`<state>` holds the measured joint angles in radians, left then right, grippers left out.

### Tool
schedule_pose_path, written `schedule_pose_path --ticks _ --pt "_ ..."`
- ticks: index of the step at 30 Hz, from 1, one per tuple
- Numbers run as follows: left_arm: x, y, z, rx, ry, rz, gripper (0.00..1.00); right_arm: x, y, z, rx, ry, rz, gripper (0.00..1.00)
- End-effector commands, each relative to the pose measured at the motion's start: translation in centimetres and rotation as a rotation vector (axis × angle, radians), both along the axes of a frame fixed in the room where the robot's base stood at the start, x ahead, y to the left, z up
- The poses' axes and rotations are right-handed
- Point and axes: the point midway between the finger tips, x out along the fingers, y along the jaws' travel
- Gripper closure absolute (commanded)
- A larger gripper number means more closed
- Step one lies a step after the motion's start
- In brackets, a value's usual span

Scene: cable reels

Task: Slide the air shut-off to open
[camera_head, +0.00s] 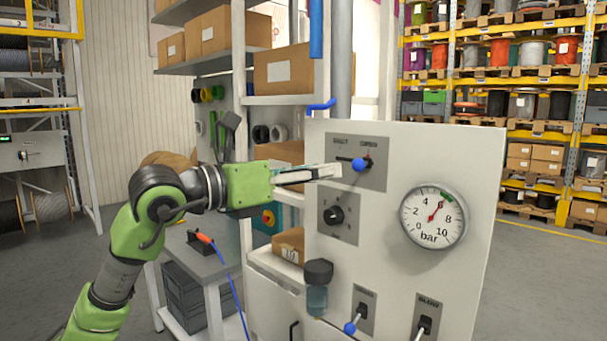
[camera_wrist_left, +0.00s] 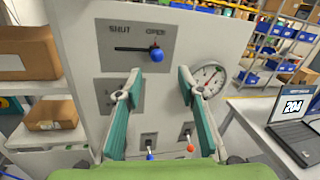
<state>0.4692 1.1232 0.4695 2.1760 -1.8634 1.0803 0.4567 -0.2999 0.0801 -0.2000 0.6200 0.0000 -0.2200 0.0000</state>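The air shut-off is a slider with a blue knob (camera_head: 361,164) on a grey plate (camera_head: 340,148) high on the white panel. In the left wrist view the blue knob (camera_wrist_left: 157,54) sits at the right end of a dark horizontal slot (camera_wrist_left: 132,48), under the word OPEN. The slot runs left towards SHUT and is bare there. My left gripper (camera_head: 322,172) is in front of the plate, close to the knob. In the left wrist view its two fingers (camera_wrist_left: 160,80) are apart with nothing between them, the knob above the tips. My right gripper is not in view.
Below on the panel (camera_head: 452,155) are a black rotary knob (camera_head: 334,215), a pressure gauge (camera_head: 433,217), a filter bowl (camera_head: 317,288) and toggle levers (camera_head: 352,325). A grey bench (camera_head: 215,262) and shelves with cartons stand left of it. A laptop (camera_wrist_left: 290,120) is at the right.

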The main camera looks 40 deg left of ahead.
Motion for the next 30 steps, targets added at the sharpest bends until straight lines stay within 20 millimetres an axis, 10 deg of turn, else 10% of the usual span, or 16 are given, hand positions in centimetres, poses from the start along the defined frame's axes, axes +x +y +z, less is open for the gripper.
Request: schedule_pose_path --ticks 30 --pt "-2.2 -0.6 -0.5 -0.026 -0.006 -0.048 0.65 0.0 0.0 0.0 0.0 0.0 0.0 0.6"
